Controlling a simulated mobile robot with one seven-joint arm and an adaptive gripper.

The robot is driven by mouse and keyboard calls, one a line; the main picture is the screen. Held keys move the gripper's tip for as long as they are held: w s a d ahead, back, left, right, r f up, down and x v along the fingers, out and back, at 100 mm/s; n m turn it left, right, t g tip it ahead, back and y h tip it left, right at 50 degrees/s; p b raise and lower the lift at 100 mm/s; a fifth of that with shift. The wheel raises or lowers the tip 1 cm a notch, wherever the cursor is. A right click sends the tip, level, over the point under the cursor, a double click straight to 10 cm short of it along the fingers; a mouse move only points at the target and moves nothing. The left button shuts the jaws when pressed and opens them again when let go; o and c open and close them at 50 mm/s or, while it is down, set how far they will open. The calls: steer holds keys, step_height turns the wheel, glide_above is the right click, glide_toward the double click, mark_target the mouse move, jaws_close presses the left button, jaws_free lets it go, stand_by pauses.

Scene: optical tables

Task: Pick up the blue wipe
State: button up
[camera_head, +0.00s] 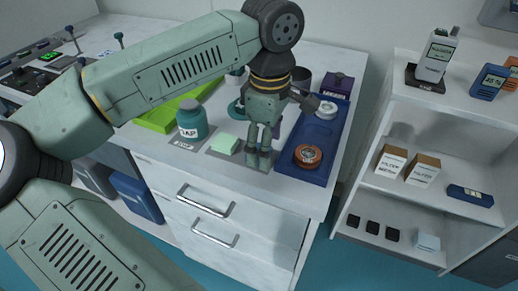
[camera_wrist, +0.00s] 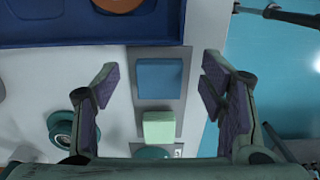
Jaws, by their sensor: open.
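The blue wipe (camera_wrist: 159,78) shows in the wrist view as a flat blue square on a grey mat (camera_wrist: 146,108). My gripper (camera_wrist: 160,84) is open and empty above it, with one finger to each side of it and gaps between. In the head view my gripper (camera_head: 260,160) points down near the counter's front edge and hides the blue wipe. A pale green block (camera_wrist: 159,126) lies on the same mat beside the blue wipe; it also shows in the head view (camera_head: 225,143).
A blue tray (camera_head: 296,175) with an orange-brown roll (camera_head: 308,155) and a white ring (camera_head: 326,109) is to the right. A teal jar (camera_head: 191,120) stands to the left, with a green tray (camera_head: 157,122) behind it. A shelf unit (camera_head: 412,205) stands farther right.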

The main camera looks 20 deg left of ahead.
steer(key=shift+f, duration=0.9)
steer(key=c, duration=0.9)
steer(key=shift+r, duration=0.15)
steer(key=shift+r+b, duration=0.3)
steer(key=shift+r, duration=0.35)
steer(key=shift+s+r+b, duration=0.3)
steer(key=shift+r+b, duration=0.15)
steer(key=shift+r, duration=0.5)
steer(key=s+b, duration=0.1)
steer(key=s, duration=0.4)
steer(key=s+a+r+b, duration=0.1)
steer(key=s, duration=0.4)
steer(key=s+b, duration=0.1)
steer(key=s, duration=0.4)
steer(key=shift+s+a+r, duration=0.15)
steer(key=shift+a+r, duration=0.15)
steer(key=shift+a, duration=0.05)
